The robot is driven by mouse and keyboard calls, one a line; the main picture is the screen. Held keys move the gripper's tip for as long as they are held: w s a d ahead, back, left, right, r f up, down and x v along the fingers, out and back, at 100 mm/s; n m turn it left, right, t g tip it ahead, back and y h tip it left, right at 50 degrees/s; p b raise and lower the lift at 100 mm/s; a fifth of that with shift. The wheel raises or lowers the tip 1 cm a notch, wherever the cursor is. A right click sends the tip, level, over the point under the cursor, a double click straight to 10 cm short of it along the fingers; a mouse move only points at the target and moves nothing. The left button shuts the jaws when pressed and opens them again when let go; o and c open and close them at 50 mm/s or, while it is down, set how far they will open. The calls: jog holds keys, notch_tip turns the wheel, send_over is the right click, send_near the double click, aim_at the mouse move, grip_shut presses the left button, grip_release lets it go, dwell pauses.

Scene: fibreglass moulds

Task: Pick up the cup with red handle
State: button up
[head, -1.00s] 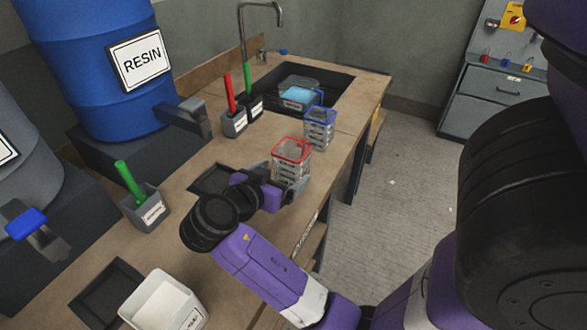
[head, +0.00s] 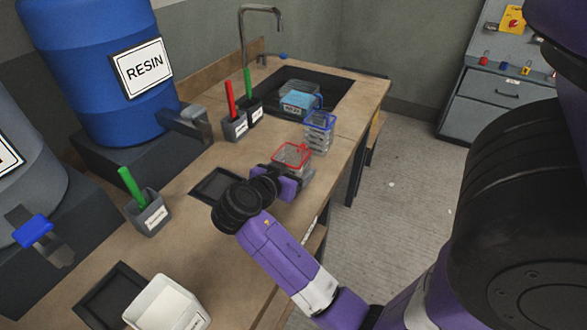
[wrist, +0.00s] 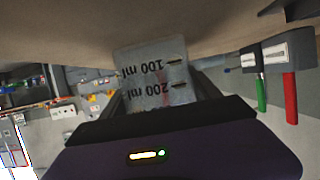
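The cup with the red handle (head: 292,155) is clear, with a red rim, and stands upright on the bench near its right edge. My gripper (head: 288,178) is low at the cup's near side and hides part of its lower body. In the wrist view the cup (wrist: 158,75) shows upside down with 100 ml and 200 ml marks, between my gripper's dark fingers (wrist: 160,98). The fingers look open, one on each side of the cup; whether they touch it is unclear. The red handle itself is hard to make out.
A similar cup with blue rim (head: 319,121) stands just behind. Further back is the sink (head: 335,88) with a clear container (head: 299,98). Pots with red and green tools (head: 235,128) stand left. A dark tray (head: 215,185) lies beside my gripper; a white tub (head: 165,305) is at front.

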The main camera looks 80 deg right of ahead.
jog(key=c, duration=0.9)
jog(key=shift+o, duration=0.2)
jog(key=shift+r, duration=0.1)
